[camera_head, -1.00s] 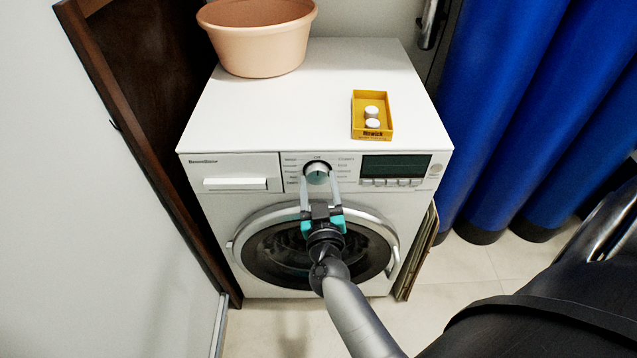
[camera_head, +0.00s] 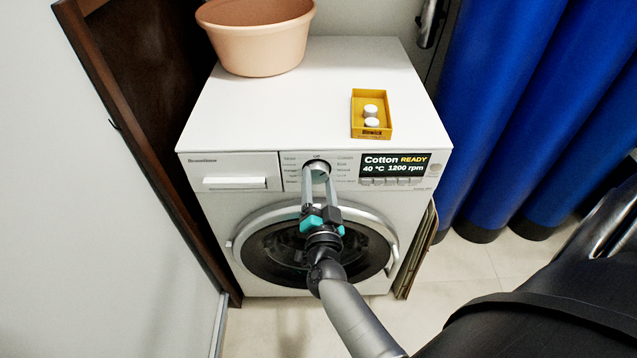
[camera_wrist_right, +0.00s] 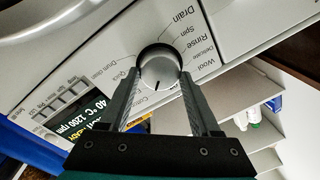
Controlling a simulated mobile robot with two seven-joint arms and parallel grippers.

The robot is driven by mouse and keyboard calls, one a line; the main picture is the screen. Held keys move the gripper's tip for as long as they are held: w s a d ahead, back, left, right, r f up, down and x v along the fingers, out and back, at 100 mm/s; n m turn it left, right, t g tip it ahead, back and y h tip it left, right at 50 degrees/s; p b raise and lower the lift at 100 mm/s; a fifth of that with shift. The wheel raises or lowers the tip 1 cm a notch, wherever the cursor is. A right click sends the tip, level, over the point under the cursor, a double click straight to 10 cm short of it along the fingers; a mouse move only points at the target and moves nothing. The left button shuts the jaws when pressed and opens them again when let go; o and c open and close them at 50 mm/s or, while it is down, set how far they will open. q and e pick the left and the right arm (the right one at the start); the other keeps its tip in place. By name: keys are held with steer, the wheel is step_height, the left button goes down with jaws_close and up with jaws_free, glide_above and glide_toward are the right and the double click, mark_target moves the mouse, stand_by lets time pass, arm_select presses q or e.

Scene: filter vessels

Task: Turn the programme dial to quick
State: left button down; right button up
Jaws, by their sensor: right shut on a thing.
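The programme dial (camera_head: 317,166) is a round silver knob on the washing machine's front panel. It shows larger in the right wrist view (camera_wrist_right: 159,66), with a dark pointer mark at its lower side, towards the Cotton label. The Quick label (camera_wrist_right: 127,81) is left of the dial there. My right gripper (camera_head: 317,176) is shut on the dial, one finger on each side, and is rolled at an angle. The display (camera_head: 394,167) reads Cotton, READY, 40 °C, 1200 rpm. My left gripper is not in view.
The white washing machine (camera_head: 240,115) has a round door (camera_head: 278,257) below the dial, behind my right arm. On top are a pink basin (camera_head: 258,45) and a yellow box (camera_head: 371,103) with two white round pieces. Blue curtains (camera_head: 520,120) hang on the right.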

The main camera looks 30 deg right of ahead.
steer(key=m, duration=0.5)
steer(key=shift+b, duration=0.35)
steer(key=shift+f+m+h, duration=0.1)
steer(key=shift+m+h, duration=0.2)
steer(key=shift+m, duration=1.2)
steer(key=m+b, duration=0.1)
steer(key=m, duration=0.2)
steer(key=shift+w+m+h, duration=0.1)
steer(key=shift+m+h, duration=0.2)
steer(key=shift+m, duration=0.1)
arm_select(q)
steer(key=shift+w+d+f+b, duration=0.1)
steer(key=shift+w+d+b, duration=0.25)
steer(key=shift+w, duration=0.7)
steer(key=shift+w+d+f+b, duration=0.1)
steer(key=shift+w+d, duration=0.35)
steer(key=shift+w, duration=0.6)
arm_select(e)
steer(key=shift+m+g, duration=0.3)
steer(key=shift+m, duration=1.3)
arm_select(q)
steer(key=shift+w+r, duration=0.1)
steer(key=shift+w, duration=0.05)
arm_select(e)
steer(key=o, duration=1.4)
steer(key=shift+a+f, duration=0.1)
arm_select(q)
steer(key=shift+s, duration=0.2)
